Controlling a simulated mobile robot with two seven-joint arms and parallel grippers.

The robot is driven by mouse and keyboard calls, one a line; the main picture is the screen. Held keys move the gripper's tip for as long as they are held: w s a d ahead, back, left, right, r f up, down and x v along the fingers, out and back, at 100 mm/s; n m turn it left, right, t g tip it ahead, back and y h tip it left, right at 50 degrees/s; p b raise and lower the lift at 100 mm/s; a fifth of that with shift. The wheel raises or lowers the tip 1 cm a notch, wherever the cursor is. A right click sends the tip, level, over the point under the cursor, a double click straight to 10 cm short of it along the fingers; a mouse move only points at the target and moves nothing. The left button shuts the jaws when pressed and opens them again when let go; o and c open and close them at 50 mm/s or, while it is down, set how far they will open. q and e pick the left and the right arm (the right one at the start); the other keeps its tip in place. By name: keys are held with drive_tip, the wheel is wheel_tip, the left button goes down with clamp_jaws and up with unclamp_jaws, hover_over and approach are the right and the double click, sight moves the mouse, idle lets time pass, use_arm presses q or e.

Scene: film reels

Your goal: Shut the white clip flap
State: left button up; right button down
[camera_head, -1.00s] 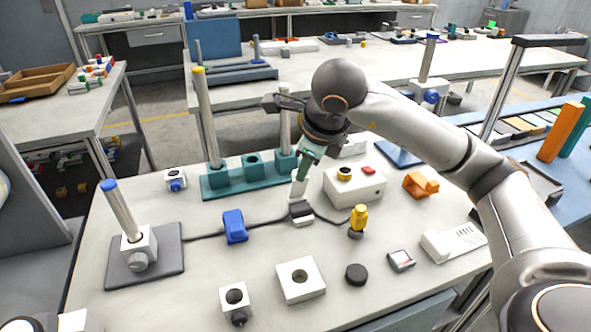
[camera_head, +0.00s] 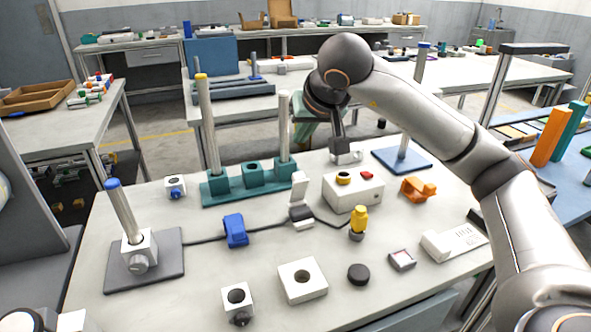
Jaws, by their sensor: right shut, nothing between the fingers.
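The white clip (camera_head: 302,215) sits on the cable in the middle of the bench. Its white flap (camera_head: 300,187) stands up nearly upright from the back of the clip, so the clip is open. The dark cable runs through the clip's base. My left gripper does not show.
A blue clip (camera_head: 235,230) holds the cable to the left. A white box (camera_head: 352,191) with yellow and red buttons stands right of the flap, and a yellow-topped plug (camera_head: 358,222) is in front of it. Posts rise from the teal stand (camera_head: 218,190) behind.

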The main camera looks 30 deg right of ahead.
sight(297, 187)
drive_tip(key=shift+n, duration=0.9)
drive_tip(key=w+f, duration=0.1)
drive_tip(key=f, duration=0.2)
drive_tip(key=w+f+b, duration=0.1)
drive_tip(key=f, duration=0.1)
drive_tip(key=w+d+f+b, duration=0.1)
drive_tip(key=f, duration=0.2)
drive_tip(key=shift+w+f, duration=0.15)
drive_tip(key=shift+f, duration=0.15)
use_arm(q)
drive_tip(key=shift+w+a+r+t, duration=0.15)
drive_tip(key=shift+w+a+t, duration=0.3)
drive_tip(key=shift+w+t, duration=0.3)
use_arm(e)
drive_tip(key=shift+s+a, duration=0.1)
drive_tip(key=shift+s, duration=0.15)
drive_tip(key=shift+f, duration=0.1)
